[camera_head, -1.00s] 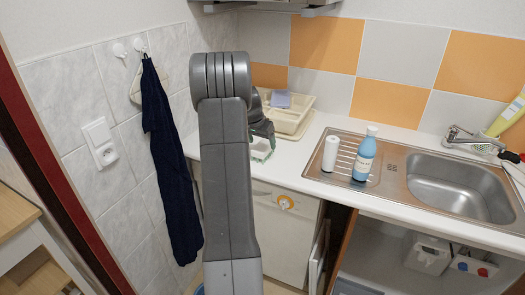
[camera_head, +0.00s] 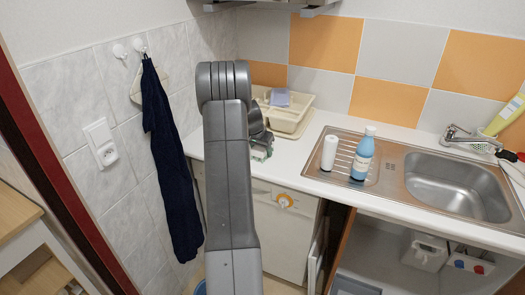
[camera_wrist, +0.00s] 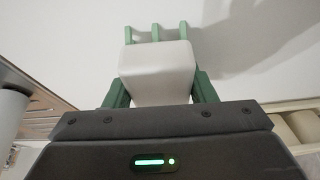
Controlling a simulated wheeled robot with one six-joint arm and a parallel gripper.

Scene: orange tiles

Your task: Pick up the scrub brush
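I cannot clearly identify a scrub brush. A small black and red item (camera_head: 509,156) at the right end of the counter is too small to name. My gripper (camera_head: 260,150) is at the counter's left end, in front of the dish rack, partly hidden behind my arm. In the wrist view my gripper (camera_wrist: 156,32) shows green finger parts on both sides of a pale, rounded block (camera_wrist: 157,72). The block covers the middle of the fingers. Whether it is a held thing or part of the gripper cannot be told.
A cream dish rack (camera_head: 290,118) stands behind my gripper. A white bottle (camera_head: 329,153) and a blue bottle (camera_head: 362,155) stand on the drainer, left of the steel sink (camera_head: 455,185). A dark towel (camera_head: 170,155) hangs at left. The cabinet under the sink is open.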

